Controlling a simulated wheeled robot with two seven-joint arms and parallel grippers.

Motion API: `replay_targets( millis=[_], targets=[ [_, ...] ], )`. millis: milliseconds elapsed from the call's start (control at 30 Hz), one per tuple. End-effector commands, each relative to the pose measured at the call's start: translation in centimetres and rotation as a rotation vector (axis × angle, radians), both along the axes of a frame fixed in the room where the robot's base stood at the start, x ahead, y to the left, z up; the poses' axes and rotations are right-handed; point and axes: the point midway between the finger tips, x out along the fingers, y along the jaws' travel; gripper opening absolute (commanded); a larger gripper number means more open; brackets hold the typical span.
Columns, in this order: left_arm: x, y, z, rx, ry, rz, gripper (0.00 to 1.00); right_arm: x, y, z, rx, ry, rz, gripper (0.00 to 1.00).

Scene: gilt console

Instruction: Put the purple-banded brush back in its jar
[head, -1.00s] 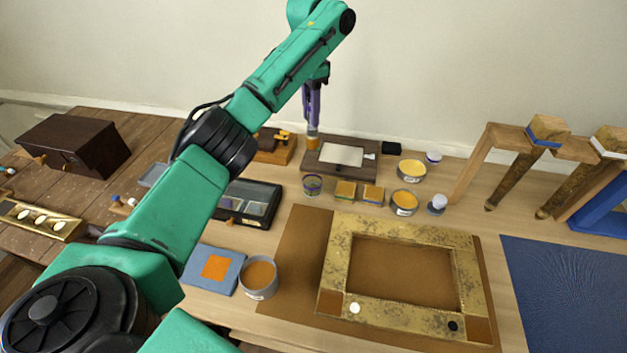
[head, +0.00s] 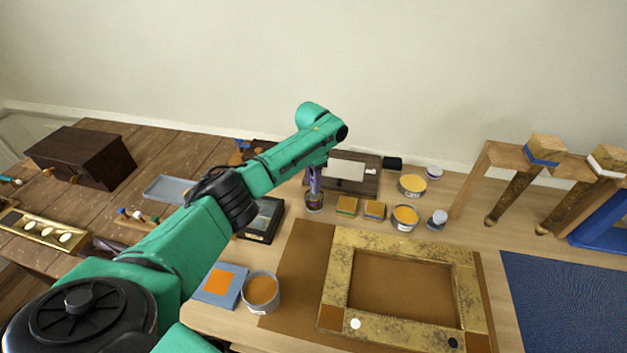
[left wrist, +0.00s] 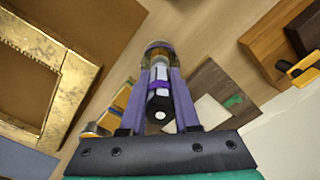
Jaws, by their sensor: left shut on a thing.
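The purple-banded brush (left wrist: 160,86) is between the purple fingers of my left gripper (left wrist: 160,72), which are shut on it. In the left wrist view its dark handle end with a white tip points toward the camera. In the head view my left gripper (head: 315,186) points down right at the small jar (head: 314,204). The jar's rim (left wrist: 158,46) shows just beyond the fingertips in the left wrist view. The brush's lower end is at the jar mouth; how deep it sits is hidden. My right gripper is not in view.
Sponge blocks (head: 347,206) and open tins (head: 405,217) stand right of the jar. A board with a pale sheet (head: 346,171) lies behind it. A gilt frame (head: 343,262) lies in front, and a dark tray (head: 262,222) is to the left.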

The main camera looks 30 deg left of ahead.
Motion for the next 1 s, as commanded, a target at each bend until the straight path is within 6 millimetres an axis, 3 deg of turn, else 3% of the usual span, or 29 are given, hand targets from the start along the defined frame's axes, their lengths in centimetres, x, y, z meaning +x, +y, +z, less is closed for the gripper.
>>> replay_targets(
  millis=[100,133,200,567,667,1000],
  targets=[
    [0.0,0.0,0.0,0.000,0.000,0.000,0.00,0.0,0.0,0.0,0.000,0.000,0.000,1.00],
    [0.0,0.0,0.0,0.001,0.001,0.000,0.37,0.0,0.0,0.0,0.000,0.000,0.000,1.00],
    [0.0,0.0,0.0,0.001,0.001,0.000,0.60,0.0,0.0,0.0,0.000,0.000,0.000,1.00],
    [0.0,0.0,0.5,-0.001,-0.001,0.000,0.60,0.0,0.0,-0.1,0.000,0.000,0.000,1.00],
    [0.1,0.0,2.1,-0.001,-0.003,0.000,0.60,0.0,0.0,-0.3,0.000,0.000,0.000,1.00],
    [0.0,0.1,10.5,0.000,-0.002,0.001,0.60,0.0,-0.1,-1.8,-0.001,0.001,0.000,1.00]
  ],
)
